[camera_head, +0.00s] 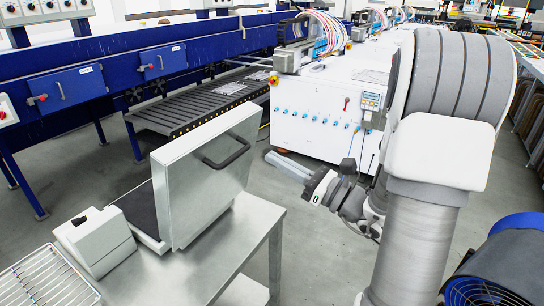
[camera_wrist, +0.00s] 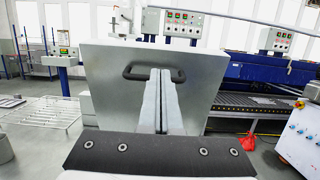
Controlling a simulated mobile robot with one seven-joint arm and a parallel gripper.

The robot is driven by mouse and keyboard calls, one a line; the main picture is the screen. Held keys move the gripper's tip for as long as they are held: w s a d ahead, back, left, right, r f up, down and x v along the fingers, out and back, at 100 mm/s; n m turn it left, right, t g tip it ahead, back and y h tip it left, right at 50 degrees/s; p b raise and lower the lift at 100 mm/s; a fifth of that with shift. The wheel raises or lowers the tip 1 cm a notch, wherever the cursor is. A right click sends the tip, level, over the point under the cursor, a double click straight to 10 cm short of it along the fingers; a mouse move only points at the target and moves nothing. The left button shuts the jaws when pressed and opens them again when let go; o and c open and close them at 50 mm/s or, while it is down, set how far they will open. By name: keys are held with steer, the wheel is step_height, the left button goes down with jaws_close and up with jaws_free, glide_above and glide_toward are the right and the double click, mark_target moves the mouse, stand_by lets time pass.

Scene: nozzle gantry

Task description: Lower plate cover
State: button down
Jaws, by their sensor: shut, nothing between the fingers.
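The plate cover (camera_head: 190,190) is a grey metal panel standing raised, nearly upright, on a metal table. It has a black bar handle (camera_head: 228,153) on the face turned towards my gripper. Behind it lies a dark plate (camera_head: 140,208), partly hidden by the cover. My gripper (camera_head: 271,158) is to the right of the cover, its fingers shut and empty, pointing towards it. In the wrist view the cover (camera_wrist: 105,95) fills the middle. The closed fingers (camera_wrist: 160,74) overlap the middle of the handle (camera_wrist: 130,72). The head view shows a gap between fingertips and handle.
The metal table (camera_head: 160,275) carries a white control box (camera_head: 95,238) and stands beside a wire rack (camera_head: 45,280). A blue machine with a roller conveyor (camera_head: 190,105) is behind. A white cabinet (camera_head: 310,120) stands beyond my arm. Floor shows between table and cabinet.

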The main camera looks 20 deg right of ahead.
mark_target(226, 131)
steer(key=p+x, duration=0.1)
steer(key=x, duration=1)
steer(key=shift+w+a, duration=0.1)
steer(key=shift+w, duration=0.05)
steer(key=shift+r, duration=0.1)
